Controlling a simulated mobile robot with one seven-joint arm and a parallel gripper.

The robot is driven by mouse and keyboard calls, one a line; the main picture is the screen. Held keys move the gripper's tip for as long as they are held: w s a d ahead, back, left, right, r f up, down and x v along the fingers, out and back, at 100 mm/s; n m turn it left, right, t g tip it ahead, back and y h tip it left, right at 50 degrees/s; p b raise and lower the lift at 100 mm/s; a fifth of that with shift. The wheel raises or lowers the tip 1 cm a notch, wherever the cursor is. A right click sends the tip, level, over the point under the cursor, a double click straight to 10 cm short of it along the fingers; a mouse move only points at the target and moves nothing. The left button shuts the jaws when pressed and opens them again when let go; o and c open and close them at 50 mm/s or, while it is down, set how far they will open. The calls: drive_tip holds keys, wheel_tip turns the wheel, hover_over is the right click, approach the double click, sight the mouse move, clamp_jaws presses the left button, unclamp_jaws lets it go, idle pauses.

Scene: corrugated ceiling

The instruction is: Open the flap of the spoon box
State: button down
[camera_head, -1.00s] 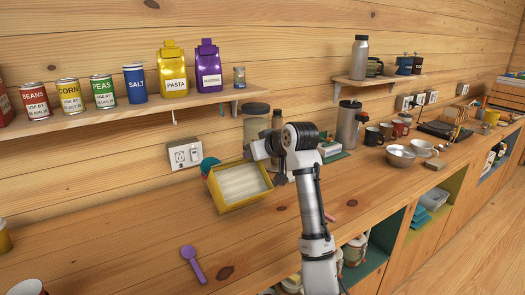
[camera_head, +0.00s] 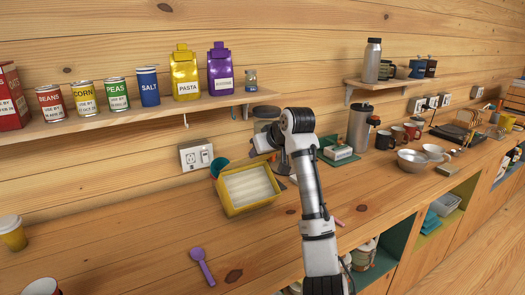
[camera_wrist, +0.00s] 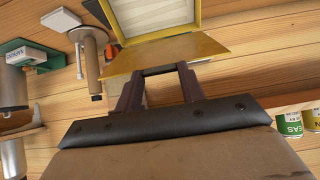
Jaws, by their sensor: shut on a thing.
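The spoon box (camera_head: 232,208) is a shallow yellow box on the wooden counter, with a white ridged inside facing up. In the wrist view its yellow rim and white inside show at the top (camera_wrist: 118,20). A plain yellow flap (camera_wrist: 165,52) extends from the box's near edge towards my gripper (camera_wrist: 160,72), leaving the inside uncovered. My gripper is shut on the outer edge of the flap. In the head view my gripper (camera_head: 261,147) is at the box's far right side, and the flap is mostly hidden there.
A purple spoon (camera_head: 202,266) lies on the counter in front of the box. A teal round thing (camera_head: 219,167) is close behind the box. A shelf (camera_head: 130,116) with cans and bags hangs above. Jars, mugs and bowls (camera_head: 412,160) stand to the right. The counter's front left is mostly clear.

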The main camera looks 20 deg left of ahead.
drive_tip(key=shift+f, duration=0.3)
idle(0.5)
drive_tip(key=c, duration=0.8)
unclamp_jaws()
drive_tip(key=shift+c, duration=0.2)
drive_tip(key=shift+r, duration=0.15)
drive_tip(key=b+v, duration=0.4)
drive_tip(key=v, duration=0.9)
drive_tip(key=shift+d+r, duration=0.2)
drive_tip(key=shift+r, duration=0.1)
drive_tip(key=shift+s, duration=0.15)
